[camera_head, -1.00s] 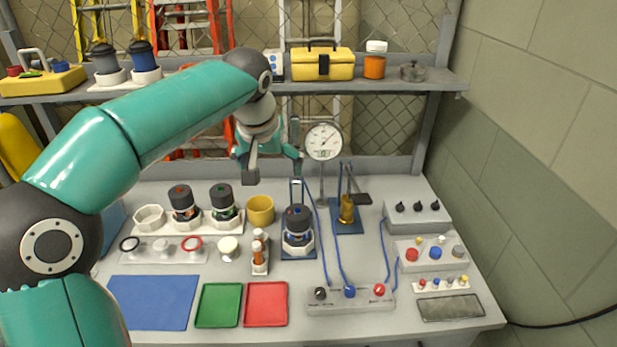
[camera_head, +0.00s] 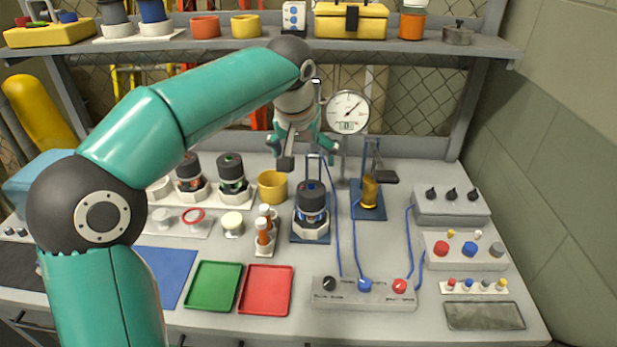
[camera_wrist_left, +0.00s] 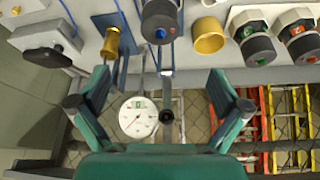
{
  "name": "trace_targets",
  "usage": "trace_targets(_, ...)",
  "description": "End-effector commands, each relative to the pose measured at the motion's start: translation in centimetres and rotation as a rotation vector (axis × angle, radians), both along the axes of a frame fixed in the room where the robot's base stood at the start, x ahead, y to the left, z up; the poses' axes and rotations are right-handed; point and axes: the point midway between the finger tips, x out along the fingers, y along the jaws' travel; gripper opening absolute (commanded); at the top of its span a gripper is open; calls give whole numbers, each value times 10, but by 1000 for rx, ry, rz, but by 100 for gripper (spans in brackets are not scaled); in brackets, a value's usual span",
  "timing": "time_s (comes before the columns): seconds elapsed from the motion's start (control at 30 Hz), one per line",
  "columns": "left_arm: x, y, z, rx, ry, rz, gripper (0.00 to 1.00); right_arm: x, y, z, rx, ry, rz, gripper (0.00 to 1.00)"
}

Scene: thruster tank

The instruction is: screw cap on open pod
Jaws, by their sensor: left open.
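My left gripper (camera_head: 309,155) is open and empty, in the air behind and above the blue stand. It also shows in the left wrist view (camera_wrist_left: 160,98), fingers wide apart. A dark-topped pod (camera_head: 312,198) stands upright in a white holder on the blue stand; it also shows in the left wrist view (camera_wrist_left: 160,22), ahead of the fingers and not between them. Two more dark-topped pods, one orange-marked (camera_head: 189,178) and one green-marked (camera_head: 231,172), stand in white holders to the left. A cream round piece (camera_head: 233,222) may be a cap. I cannot tell which pod is open.
A dial gauge (camera_head: 348,112) stands close behind the gripper. A brass cylinder (camera_head: 370,192) on a blue stand is to the right, a yellow cup (camera_head: 272,186) to the left. Green (camera_head: 212,286) and red (camera_head: 265,290) trays lie clear in front, beside a knob panel (camera_head: 364,293).

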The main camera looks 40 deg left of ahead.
Motion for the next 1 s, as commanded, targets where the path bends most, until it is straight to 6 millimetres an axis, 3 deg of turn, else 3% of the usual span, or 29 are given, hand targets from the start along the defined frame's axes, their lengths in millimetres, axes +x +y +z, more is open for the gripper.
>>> trace_targets(0.27,11,4,-30,-1,5,0,100,0,0,0,0,-1,0,40)
trace_targets(0.8,48,18,-126,-1,5,-1,100,0,0,6,0,-1,0,40)
trace_targets(1.0,56,21,-146,-1,1,-1,100,0,0,8,0,0,0,40)
